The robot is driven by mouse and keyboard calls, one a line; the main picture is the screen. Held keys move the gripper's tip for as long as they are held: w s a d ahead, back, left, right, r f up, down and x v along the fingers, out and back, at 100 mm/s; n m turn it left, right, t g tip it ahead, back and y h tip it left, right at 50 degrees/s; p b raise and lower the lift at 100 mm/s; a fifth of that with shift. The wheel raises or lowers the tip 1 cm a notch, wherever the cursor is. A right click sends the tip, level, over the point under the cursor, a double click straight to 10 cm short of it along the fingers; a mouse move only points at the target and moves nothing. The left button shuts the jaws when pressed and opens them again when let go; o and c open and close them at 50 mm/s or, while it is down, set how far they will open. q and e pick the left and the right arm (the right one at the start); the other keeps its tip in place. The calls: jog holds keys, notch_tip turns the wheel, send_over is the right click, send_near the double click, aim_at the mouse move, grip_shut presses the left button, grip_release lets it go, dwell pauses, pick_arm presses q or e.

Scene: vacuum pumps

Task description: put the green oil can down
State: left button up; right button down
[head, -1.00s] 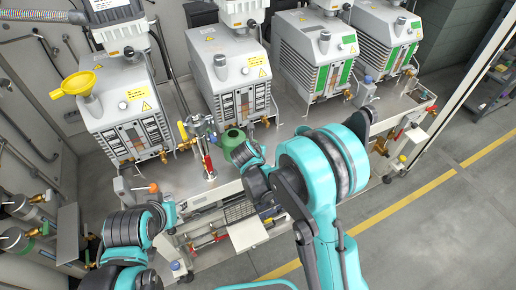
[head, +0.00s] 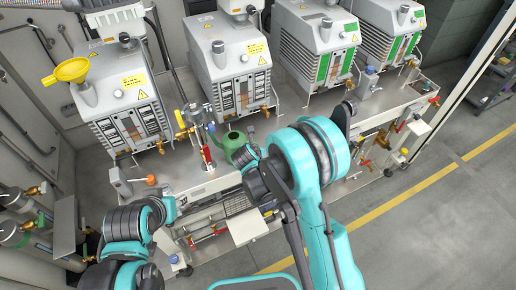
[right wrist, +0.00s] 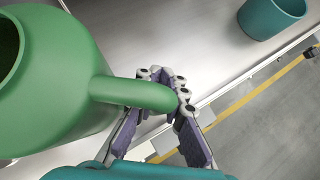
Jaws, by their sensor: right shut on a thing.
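The green oil can (head: 232,142) is over the steel bench (head: 186,172), in front of the second pump, in the head view. In the right wrist view its round green body (right wrist: 60,70) fills the left side, with its handle (right wrist: 135,92) reaching right. My right gripper (head: 248,156) is shut on that handle; its fingers (right wrist: 168,84) also show in the right wrist view. I cannot tell whether the can's base touches the bench. My left arm is at lower left in the head view; its fingers are not clearly visible.
A teal open container (right wrist: 272,18) stands on the bench in the right wrist view. A red-bodied fitting (head: 206,154) rises left of the can. Several pumps line the bench's back, one with a yellow funnel (head: 66,71). Bare steel lies between can and container.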

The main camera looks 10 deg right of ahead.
jog(key=shift+f, duration=0.25)
jog(key=c, duration=1.5)
grip_release()
jog(key=c, duration=0.4)
jog(key=shift+s+r, duration=0.15)
jog(key=shift+s+a+r+p, duration=0.2)
jog(key=shift+s+r+p, duration=0.1)
jog(key=shift+s+r, duration=0.15)
jog(key=shift+r, duration=0.1)
